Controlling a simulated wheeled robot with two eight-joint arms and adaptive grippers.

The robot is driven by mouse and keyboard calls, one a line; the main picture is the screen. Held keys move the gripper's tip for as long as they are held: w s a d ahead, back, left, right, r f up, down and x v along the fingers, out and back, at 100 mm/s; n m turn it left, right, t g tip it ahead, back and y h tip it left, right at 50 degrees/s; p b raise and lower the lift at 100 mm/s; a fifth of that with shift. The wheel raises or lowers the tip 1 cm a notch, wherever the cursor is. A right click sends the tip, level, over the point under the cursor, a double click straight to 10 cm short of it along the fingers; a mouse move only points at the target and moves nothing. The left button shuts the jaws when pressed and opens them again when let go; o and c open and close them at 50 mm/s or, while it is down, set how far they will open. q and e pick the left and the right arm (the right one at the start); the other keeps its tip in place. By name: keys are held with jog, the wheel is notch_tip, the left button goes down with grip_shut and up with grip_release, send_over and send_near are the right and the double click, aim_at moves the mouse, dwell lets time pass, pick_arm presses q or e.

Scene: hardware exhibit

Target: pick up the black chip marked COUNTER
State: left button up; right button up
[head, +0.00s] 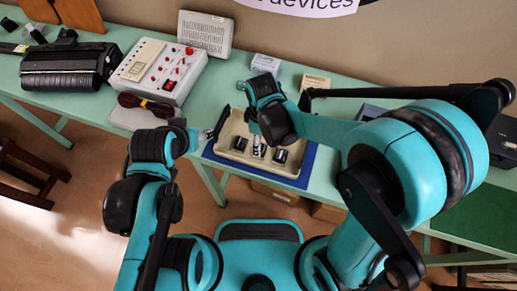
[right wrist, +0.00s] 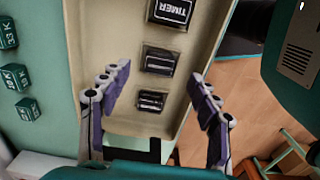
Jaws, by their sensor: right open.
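Black chips lie in a beige tray (right wrist: 195,68). In the right wrist view one chip (right wrist: 172,11) is marked TIMER; a second chip (right wrist: 160,61) and a third chip (right wrist: 151,101) lie nearer, their markings unreadable. I cannot tell which is marked COUNTER. My right gripper (right wrist: 161,80) is open and empty, its fingers on either side of the two nearer chips. In the head view my right gripper (head: 258,149) points down over the tray (head: 231,156), between a left chip (head: 240,143) and a right chip (head: 280,156). My left gripper (head: 206,134) is near the tray's left side, its jaws unclear.
The tray sits on a blue mat (head: 302,172) on a green table (head: 225,88). Several small green cubes (right wrist: 15,77) lie left of the tray in the wrist view. A grey control box (head: 160,72) and a black cylinder device (head: 68,68) stand at the left.

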aim_at(262, 148)
notch_tip(262, 148, down, 5)
jog(key=shift+d+r+b, duration=0.1)
jog(key=shift+r+b, duration=0.1)
jog(key=shift+b, duration=0.85)
jog(key=shift+r, duration=0.1)
jog(key=c, duration=1.1)
jog(key=shift+c, duration=0.2)
